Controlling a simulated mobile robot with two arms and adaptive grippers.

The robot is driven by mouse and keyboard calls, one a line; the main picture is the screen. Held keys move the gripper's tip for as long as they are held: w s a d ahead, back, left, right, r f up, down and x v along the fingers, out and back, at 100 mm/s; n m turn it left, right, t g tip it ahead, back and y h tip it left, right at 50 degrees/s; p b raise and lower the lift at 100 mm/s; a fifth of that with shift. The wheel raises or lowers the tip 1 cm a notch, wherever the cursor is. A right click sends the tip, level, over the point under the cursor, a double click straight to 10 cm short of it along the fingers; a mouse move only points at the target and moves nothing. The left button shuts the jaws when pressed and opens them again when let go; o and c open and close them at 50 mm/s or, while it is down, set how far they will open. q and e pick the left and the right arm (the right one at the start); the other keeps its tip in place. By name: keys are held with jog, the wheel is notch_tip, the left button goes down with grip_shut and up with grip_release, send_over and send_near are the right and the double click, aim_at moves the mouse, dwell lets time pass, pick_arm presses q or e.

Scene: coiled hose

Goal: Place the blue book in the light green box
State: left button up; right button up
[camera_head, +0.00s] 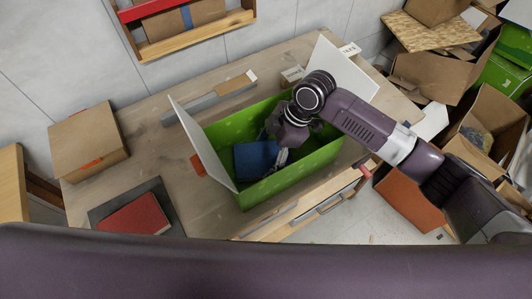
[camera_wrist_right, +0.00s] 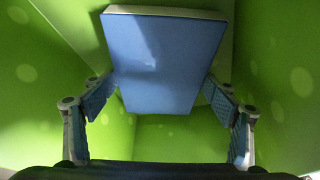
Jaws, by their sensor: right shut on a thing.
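The light green box (camera_head: 318,157) stands open on the wooden table, with white flaps at its left and right ends. The blue book (camera_head: 255,160) is inside the box opening, tilted. My right gripper (camera_head: 284,156) reaches down into the box and is shut on the blue book. In the right wrist view the blue book (camera_wrist_right: 163,62) sits between the two fingers of the gripper (camera_wrist_right: 158,95), with the green walls around it. Whether the book touches the box floor cannot be told. My left gripper is not in view.
A red book (camera_head: 135,215) lies on a dark grey item at the table's front left. A cardboard box (camera_head: 88,143) sits at the left end. A grey organiser (camera_head: 208,102) is behind the green box. Open cardboard boxes (camera_head: 487,125) crowd the right side.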

jog(key=shift+f, duration=0.1)
jog(key=o, duration=1.2)
jog(key=shift+c, duration=0.2)
jog(key=b+v, duration=0.1)
jog(key=v, duration=1.1)
jog(key=shift+r, duration=0.2)
